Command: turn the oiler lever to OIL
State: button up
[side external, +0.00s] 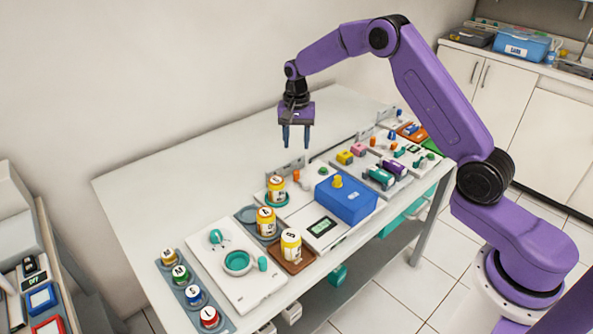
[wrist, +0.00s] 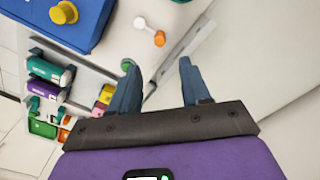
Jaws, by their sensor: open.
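No label reading OIL is legible, so I cannot tell for certain which control is the oiler lever. A teal knob (side external: 215,237) with small marks around it sits on a white panel (side external: 247,299) at the front left of the table. A teal ring (side external: 237,262) and a small teal cylinder (side external: 262,264) are on the same panel. My gripper (side external: 296,145) is open and empty, pointing down high above the middle of the table, well apart from that panel. In the wrist view my open fingers (wrist: 156,66) have nothing between them; the panel is not seen there.
A blue box (side external: 346,200) with a yellow knob (side external: 338,181) stands right of several yellow, white-capped bottles (side external: 266,222). A tray of lettered caps (side external: 177,294) lies at the left end. Small devices (side external: 382,177) crowd the right. The table's back left (side external: 170,190) is clear.

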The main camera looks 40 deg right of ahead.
aim_at(296, 171)
notch_tip(296, 171, down, 11)
jog(key=shift+f, duration=0.1)
dwell(0.3)
